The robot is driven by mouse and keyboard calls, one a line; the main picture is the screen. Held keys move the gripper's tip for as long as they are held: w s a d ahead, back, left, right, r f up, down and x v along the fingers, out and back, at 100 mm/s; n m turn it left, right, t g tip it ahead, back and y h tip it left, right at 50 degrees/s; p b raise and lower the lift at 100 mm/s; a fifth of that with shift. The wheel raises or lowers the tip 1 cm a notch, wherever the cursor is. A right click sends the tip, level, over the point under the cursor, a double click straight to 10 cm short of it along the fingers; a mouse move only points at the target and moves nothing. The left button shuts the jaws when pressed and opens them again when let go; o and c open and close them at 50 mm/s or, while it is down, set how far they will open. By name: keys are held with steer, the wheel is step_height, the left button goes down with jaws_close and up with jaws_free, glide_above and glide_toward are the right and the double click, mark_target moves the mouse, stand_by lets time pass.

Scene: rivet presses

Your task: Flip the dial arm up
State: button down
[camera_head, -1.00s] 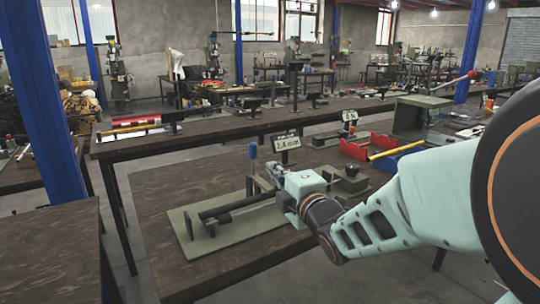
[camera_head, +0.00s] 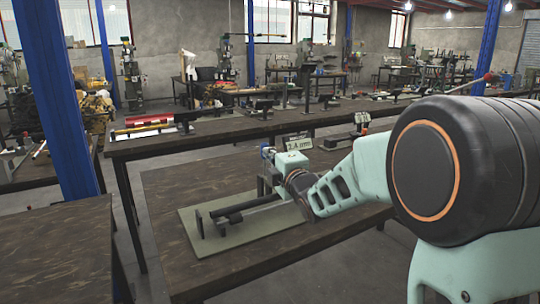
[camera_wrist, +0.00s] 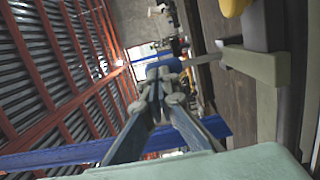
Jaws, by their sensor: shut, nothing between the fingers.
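The press fixture stands on a grey-green base plate (camera_head: 245,232) on the near bench. A dark bar (camera_head: 247,208) lies low along the plate, with a short upright post at its left end. A blue knob (camera_head: 267,152) stands at the fixture's back, beside a "2.4 mm" sign (camera_head: 298,144). I cannot tell which part is the dial arm. My gripper (camera_wrist: 158,85) is shut and empty. A blue cylinder, probably the knob (camera_wrist: 165,64), shows just beyond its fingertips; contact is unclear. In the head view my wrist hides the fingers and part of the fixture.
A grey-green bar (camera_wrist: 250,65) and a yellow part (camera_wrist: 234,8) lie right of the fingers in the wrist view. The near bench (camera_head: 175,185) is bare left of the plate. A second bench (camera_head: 215,133) with tools stands behind. A blue column (camera_head: 55,100) rises at left.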

steer(key=shift+r+p, duration=0.2)
steer(key=shift+p, duration=0.1)
steer(key=shift+w+a+p, duration=0.1)
steer(key=shift+w+p, duration=0.05)
steer(key=shift+p, duration=0.15)
steer(key=shift+g, duration=0.3)
